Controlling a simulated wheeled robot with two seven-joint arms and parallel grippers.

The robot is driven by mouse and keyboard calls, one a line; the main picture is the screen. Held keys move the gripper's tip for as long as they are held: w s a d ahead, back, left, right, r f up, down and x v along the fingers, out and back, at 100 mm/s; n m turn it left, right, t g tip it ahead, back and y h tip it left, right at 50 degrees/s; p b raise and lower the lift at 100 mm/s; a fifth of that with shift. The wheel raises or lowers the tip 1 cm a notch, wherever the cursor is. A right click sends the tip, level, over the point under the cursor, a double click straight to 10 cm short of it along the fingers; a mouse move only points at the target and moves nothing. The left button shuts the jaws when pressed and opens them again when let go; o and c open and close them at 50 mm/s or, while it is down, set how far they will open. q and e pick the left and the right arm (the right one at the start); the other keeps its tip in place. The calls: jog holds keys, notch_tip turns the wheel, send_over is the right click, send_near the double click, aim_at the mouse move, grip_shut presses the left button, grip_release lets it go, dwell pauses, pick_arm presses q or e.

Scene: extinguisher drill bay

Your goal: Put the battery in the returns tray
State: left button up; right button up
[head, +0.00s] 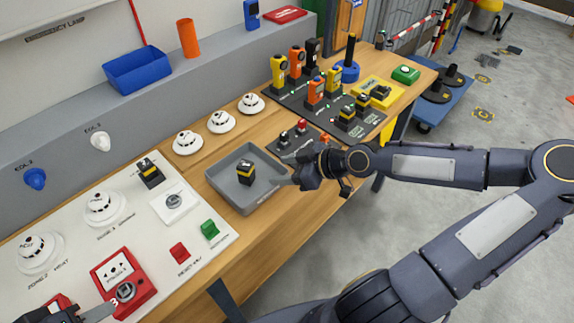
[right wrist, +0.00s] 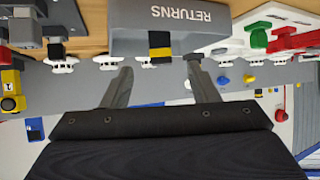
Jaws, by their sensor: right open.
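The battery (head: 245,172), black with a yellow band, stands upright inside the grey returns tray (head: 216,189). In the right wrist view, which is upside down, the battery (right wrist: 159,46) shows past the wall of the tray (right wrist: 150,18) marked RETURNS. My right gripper (head: 290,181) is open at the tray's right rim, apart from the battery. Its two spread fingers (right wrist: 155,78) show in the wrist view with nothing between them touching either one. My left gripper (head: 96,314) is only partly in view at the bottom left, and its jaws cannot be judged.
Similar batteries sit on the white panel (head: 150,172) and on the dark mat (head: 347,114). White detectors (head: 221,121) line the back of the bench. A small dark board with buttons (head: 302,132) lies right of the tray. A red call point (head: 121,276) is near my left gripper.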

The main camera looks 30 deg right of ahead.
jog(key=s+f+g, duration=0.1)
jog(key=s+a+f+g+h, duration=0.1)
jog(key=s, duration=0.1)
jog(key=s+a+f+g, duration=0.1)
jog(key=f, duration=0.1)
jog(key=shift+s+a+g+h, duration=0.25)
jog(key=shift+s+g+h, duration=0.15)
jog(key=s+d+r+m+t+h, duration=0.1)
jog(key=s+r+m+h, duration=0.1)
jog(key=s+r+m, duration=0.8)
jog(key=s+r, duration=0.2)
jog(key=s, duration=0.3)
jog(key=shift+r, duration=0.15)
